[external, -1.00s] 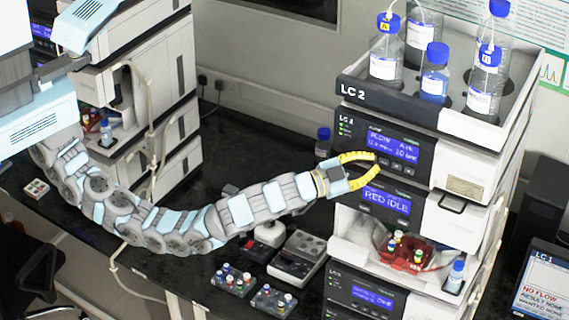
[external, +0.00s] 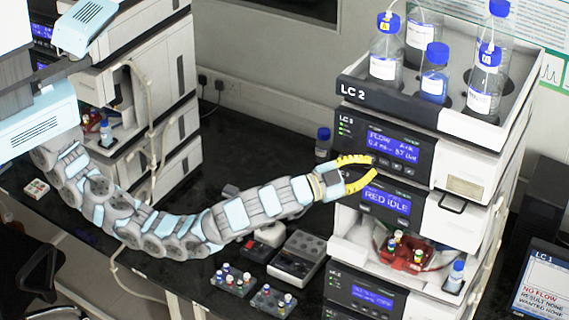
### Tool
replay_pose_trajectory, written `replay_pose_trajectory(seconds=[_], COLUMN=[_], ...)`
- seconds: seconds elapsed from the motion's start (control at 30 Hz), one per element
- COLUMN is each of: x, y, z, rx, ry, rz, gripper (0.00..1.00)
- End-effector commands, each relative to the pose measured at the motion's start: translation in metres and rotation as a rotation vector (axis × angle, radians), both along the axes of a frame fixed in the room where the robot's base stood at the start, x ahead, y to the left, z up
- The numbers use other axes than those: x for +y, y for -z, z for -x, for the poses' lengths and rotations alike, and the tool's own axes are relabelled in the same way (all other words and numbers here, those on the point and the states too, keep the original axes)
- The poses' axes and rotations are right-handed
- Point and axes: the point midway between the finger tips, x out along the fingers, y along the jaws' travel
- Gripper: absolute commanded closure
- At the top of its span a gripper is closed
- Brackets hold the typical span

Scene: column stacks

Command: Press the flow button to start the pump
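The LC 2 stack stands at the right. Its upper pump module (external: 425,162) has a blue display (external: 392,147) reading FLOW, with smaller text that looks like 0.2 ml and 57 bar. A row of small dark buttons (external: 397,166) sits under the display; their labels are too small to read.
Blue-capped bottles (external: 433,83) stand in the tray on top (external: 352,88). Below the pump, a module display (external: 387,201) reads RED IDLE, above a red vial holder (external: 402,262). Vial racks (external: 233,281) and a grey device (external: 298,255) lie on the black bench. A screen (external: 543,285) at lower right reads NO FLOW.

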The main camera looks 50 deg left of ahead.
Motion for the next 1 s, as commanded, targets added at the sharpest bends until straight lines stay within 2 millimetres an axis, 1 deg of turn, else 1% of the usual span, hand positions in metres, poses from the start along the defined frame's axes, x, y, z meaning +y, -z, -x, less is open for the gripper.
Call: replay_pose_trajectory(seconds=[0.17, 0.27, 0.7, 0.8, 1.0], x=[-0.001, -0.003, -0.012, -0.013, -0.013], y=[0.001, 0.001, 0.002, 0.001, 0.000], z=[0.002, 0.008, 0.042, 0.047, 0.048], rx=[0.001, -0.001, 0.001, 0.001, 0.001], ry=[0.001, 0.002, 0.001, 0.001, -0.001], rz=[0.000, 0.001, 0.001, 0.001, 0.000], gripper=[1.00, 1.00, 1.00, 1.00, 1.00])
